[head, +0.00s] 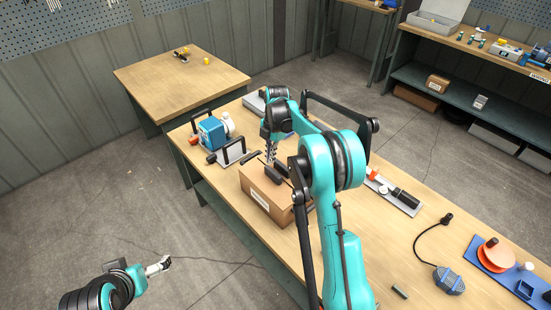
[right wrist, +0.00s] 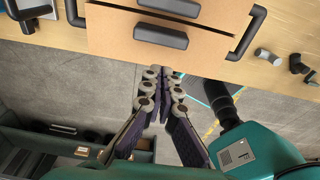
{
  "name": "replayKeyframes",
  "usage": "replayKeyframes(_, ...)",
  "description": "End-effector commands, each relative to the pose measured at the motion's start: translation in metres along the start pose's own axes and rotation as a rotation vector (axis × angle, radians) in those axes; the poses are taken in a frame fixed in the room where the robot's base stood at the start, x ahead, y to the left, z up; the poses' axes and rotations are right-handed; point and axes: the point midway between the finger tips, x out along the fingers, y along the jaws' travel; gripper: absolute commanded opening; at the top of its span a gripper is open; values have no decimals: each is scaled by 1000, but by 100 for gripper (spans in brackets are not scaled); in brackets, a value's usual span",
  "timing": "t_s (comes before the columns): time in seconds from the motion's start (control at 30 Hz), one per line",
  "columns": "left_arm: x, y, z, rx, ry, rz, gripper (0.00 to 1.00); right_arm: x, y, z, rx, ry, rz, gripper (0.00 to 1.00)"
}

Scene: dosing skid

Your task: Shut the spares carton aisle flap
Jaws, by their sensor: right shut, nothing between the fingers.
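The spares carton (head: 270,205), a brown box with a white label, stands on the wooden workbench. A dark handle shows on its top in the head view. In the right wrist view a brown flap (right wrist: 108,35) with a dark bar handle (right wrist: 160,37) spans the top, with another handled panel behind it. My right gripper (head: 270,157) is over the carton in the head view. Its fingertips (right wrist: 165,72) are shut and empty, close to the flap's edge; contact cannot be told. My left gripper (head: 160,265) is low over the floor, away from the carton. My right arm hides the carton's right part.
A blue pump unit (head: 211,132) stands behind the carton. A tray with a black-handled tool (head: 400,197) lies to its right, and a blue sensor (head: 449,280) with a cable is farther right. A second table (head: 170,85) stands at the back left.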

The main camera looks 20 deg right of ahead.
Motion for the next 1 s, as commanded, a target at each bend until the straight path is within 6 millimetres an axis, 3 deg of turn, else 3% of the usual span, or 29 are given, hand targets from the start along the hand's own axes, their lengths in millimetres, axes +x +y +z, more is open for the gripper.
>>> replayKeyframes(0.3,-2,0,-1,0,0,0,98,15,-1,61,5,-1,0,0)
replayKeyframes(0.53,-3,0,-2,0,0,0,98,22,-1,93,4,-1,0,0)
replayKeyframes(0.8,-3,0,-2,0,0,0,98,22,-1,98,9,-3,1,0)
replayKeyframes(1.0,6,0,5,0,0,0,98,-8,-7,70,163,-38,45,0)
